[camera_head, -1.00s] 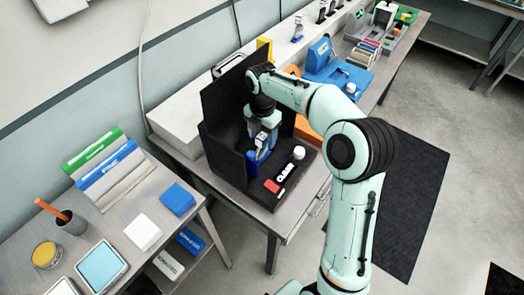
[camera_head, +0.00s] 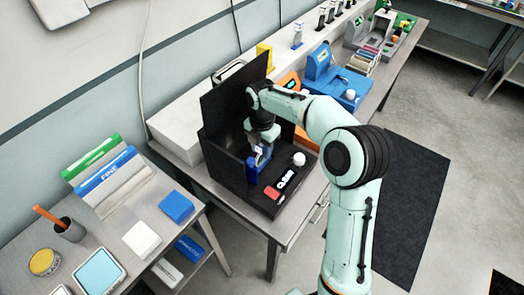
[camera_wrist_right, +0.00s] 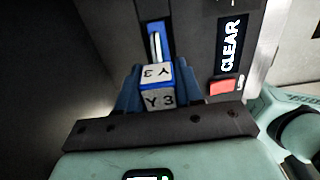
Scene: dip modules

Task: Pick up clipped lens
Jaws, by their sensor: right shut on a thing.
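My right gripper (camera_head: 261,152) points down into the black station at the middle of the head view. In the right wrist view its blue fingers (camera_wrist_right: 159,88) are shut on a small white and blue block marked "Y 3" (camera_wrist_right: 157,98), which looks like the clip of the lens. Just beyond the block, a narrow blue-edged slot with a pale upright piece (camera_wrist_right: 155,43) shows in the dark panel. I cannot tell whether the lens itself is in that slot or clear of it. My left gripper is out of view.
The black station (camera_head: 224,112) has tall walls behind and left of the gripper. Its base carries a "CLEAR" label (camera_wrist_right: 230,47), a red button (camera_wrist_right: 222,88) and a white knob (camera_head: 299,159). A blue machine (camera_head: 324,66) stands farther back. A side table with boxes is at left.

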